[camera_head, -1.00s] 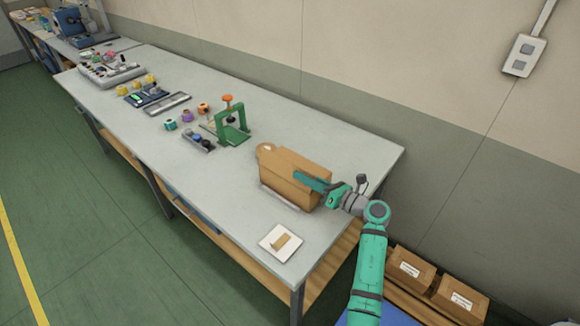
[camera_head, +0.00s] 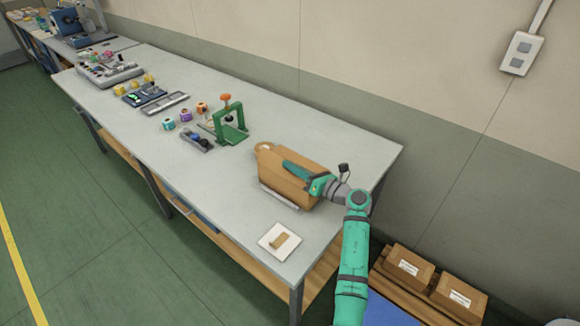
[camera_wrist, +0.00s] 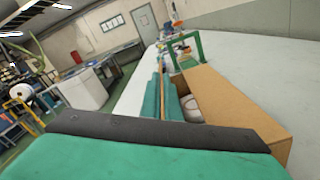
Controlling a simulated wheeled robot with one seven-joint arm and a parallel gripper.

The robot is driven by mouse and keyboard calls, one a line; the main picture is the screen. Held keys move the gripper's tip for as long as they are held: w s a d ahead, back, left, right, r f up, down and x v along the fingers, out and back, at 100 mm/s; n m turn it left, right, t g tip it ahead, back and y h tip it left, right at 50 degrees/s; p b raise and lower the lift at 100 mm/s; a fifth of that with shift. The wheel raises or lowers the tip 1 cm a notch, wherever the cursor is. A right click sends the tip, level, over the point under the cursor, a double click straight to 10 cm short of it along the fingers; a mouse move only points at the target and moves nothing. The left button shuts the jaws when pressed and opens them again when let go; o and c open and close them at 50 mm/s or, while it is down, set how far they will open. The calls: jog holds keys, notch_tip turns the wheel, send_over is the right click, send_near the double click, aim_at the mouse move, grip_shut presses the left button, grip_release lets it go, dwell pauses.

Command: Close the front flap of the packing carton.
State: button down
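The brown packing carton (camera_head: 272,179) stands on the grey workbench, with a rounded tab at its far left end. My teal gripper (camera_head: 287,166) reaches left, low along the top of the carton, and seems to touch or nearly touch it. The wrist view shows a broad brown panel (camera_wrist: 232,98) at the right and a narrow opening beside it, with a pale round item (camera_wrist: 191,108) inside. Teal finger parts show beside a thin brown edge there. The front flap's exact angle and the gap between my fingertips are not clear.
A white plate (camera_head: 267,244) with a small tan piece lies near the bench's front edge. A green press-like stand (camera_head: 231,128) is left of the carton. Small boxes (camera_head: 408,265) sit on a pallet below, at right. The bench (camera_head: 215,187) between is clear.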

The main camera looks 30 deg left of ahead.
jog(key=shift+s+a, duration=0.2)
jog(key=shift+a, duration=0.15)
jog(key=shift+w+d, duration=0.2)
jog(key=shift+d, duration=0.35)
jog(key=shift+w+d+f+m, duration=0.1)
jog(key=shift+w+m, duration=0.05)
jog(key=shift+m, duration=0.15)
jog(key=m, duration=0.1)
jog(key=f+m, duration=0.1)
jog(key=m, duration=0.1)
jog(key=shift+w, duration=0.35)
jog(key=shift+w+f+m, duration=0.3)
jog(key=shift+w+m, duration=0.2)
jog(key=shift+m, duration=0.5)
jog(key=shift+s+a+f, duration=0.1)
jog(key=shift+s+a, duration=0.15)
jog(key=shift+a, duration=0.15)
jog(key=shift+w+d+m, duration=0.25)
jog(key=shift+d+m, duration=0.15)
jog(key=shift+d, duration=0.2)
jog(key=c, duration=2)
grip_release()
jog(key=shift+s+a, duration=0.15)
jog(key=shift+a, duration=0.05)
